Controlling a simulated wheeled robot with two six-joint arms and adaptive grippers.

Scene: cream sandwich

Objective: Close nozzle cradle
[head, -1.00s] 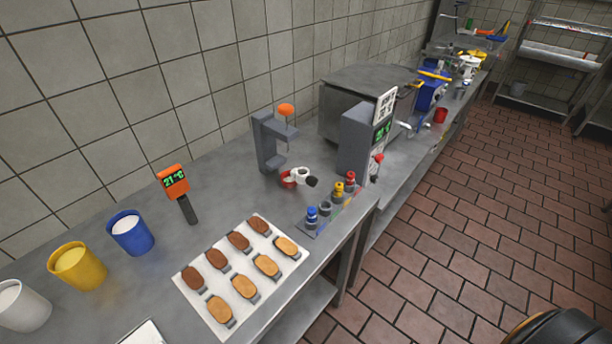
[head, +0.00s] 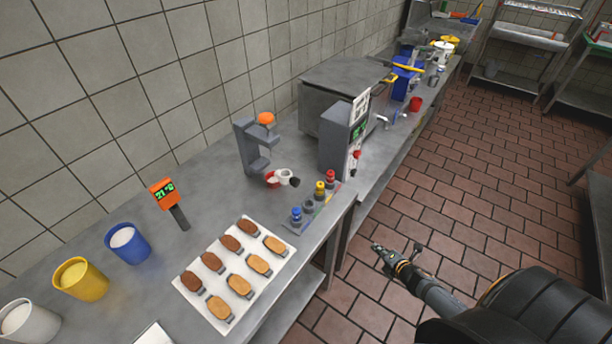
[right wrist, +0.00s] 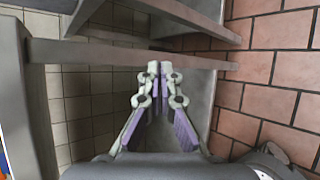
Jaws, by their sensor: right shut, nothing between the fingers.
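A grey bracket stand (head: 255,150) with an orange knob stands on the steel counter. A white and red clamp-like piece with a dark end (head: 282,178) sits at its foot; it may be the nozzle cradle, and I cannot tell whether it is open or shut. My right gripper (head: 377,248) is in front of the counter's edge, over the tiled floor, well apart from the stand. It is shut and empty; its fingertips meet in the right wrist view (right wrist: 153,66). My left gripper is not in view.
A rack (head: 318,212) with several coloured nozzle-like pieces stands near the counter's front edge. A grey machine (head: 345,140) is right of the stand. A white tray (head: 193,297) with biscuits lies in front. Blue (head: 128,245) and yellow (head: 80,280) cups stand at left.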

